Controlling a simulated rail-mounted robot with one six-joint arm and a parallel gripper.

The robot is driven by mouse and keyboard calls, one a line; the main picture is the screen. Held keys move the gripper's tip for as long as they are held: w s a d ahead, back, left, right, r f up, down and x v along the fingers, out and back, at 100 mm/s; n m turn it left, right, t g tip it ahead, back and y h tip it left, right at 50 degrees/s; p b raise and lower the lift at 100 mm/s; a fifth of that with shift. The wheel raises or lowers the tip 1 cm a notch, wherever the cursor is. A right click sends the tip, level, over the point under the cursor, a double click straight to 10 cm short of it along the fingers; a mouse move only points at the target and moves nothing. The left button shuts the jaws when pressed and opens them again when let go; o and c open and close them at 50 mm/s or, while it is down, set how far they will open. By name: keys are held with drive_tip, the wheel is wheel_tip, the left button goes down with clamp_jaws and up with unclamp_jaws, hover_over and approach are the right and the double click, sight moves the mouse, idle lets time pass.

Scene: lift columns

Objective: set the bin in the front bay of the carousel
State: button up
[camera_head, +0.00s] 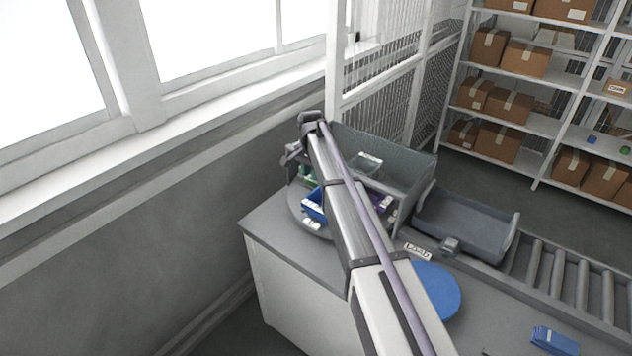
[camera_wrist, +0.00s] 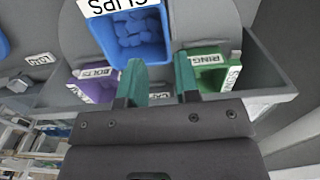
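The round grey carousel (camera_wrist: 75,30) carries several bins. A blue bin (camera_wrist: 160,48) labelled CLIPS, holding blue pieces, is on it; the bin also shows in the head view (camera_head: 316,205), partly behind my arm. A purple bin (camera_wrist: 98,90) labelled BOLTS and a green bin (camera_wrist: 212,78) labelled RINGS sit either side of my fingers in the wrist view. Another label shows partly between the fingers. My gripper (camera_wrist: 160,78) is over the carousel, its teal fingers apart with nothing seen held between them. In the head view the fingertips are hidden.
A grey panelled enclosure (camera_head: 400,160) stands behind the carousel. A grey tray (camera_head: 465,225) lies at the head of the roller conveyor (camera_head: 560,275). A blue disc (camera_head: 437,290) and a small blue object (camera_head: 555,340) rest on the counter. A window wall is at left.

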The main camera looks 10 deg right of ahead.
drive_tip(key=s+f+n+b, duration=0.2)
drive_tip(key=s+n, duration=0.7)
drive_tip(key=s, duration=2.7)
drive_tip(key=shift+s+f+n, duration=0.25)
drive_tip(key=shift+s+n, duration=0.05)
drive_tip(key=shift+s, duration=0.1)
